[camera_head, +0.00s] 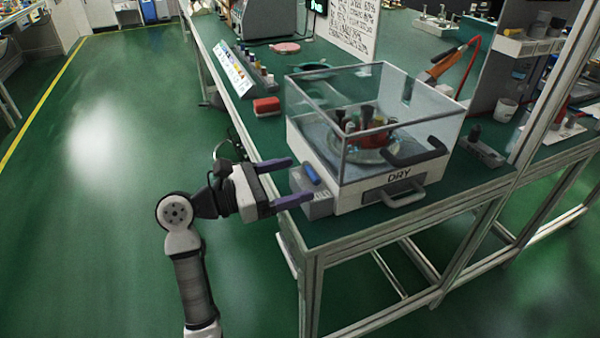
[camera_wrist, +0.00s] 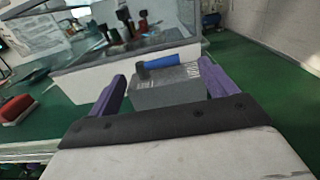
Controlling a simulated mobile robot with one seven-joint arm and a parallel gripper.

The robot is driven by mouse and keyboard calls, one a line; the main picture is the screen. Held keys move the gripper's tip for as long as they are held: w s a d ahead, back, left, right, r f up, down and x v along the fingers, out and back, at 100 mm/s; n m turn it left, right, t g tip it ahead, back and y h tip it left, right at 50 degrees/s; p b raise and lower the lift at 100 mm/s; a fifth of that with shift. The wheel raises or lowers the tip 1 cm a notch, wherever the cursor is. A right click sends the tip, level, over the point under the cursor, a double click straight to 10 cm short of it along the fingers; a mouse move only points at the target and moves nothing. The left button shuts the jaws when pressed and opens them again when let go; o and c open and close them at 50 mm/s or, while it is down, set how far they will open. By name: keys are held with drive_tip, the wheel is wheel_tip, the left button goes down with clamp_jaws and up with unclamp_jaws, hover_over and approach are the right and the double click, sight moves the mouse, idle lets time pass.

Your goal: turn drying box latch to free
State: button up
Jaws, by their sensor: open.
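The drying box (camera_head: 340,190), a white base marked DRY with a clear cover, stands on the green bench top. On its left side is a small grey latch block (camera_head: 318,207) with a blue latch handle (camera_head: 311,174). My gripper (camera_head: 284,182) is open, with its purple fingers pointing at the latch block. In the wrist view the grey block (camera_wrist: 168,88) shows between the fingers, and the blue handle (camera_wrist: 162,62) lies across its top. The fingers flank the block; I cannot tell whether they touch it. Nothing is held.
Inside the clear cover stand several coloured items in a round dish (camera_head: 362,150). A black handle (camera_head: 415,152) is on the cover's front and a grey handle (camera_head: 402,195) on the base. A red block (camera_head: 266,106) lies on the bench behind my gripper. The floor at left is clear.

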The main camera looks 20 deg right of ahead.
sight(311, 175)
drive_tip(key=shift+d, duration=1.3)
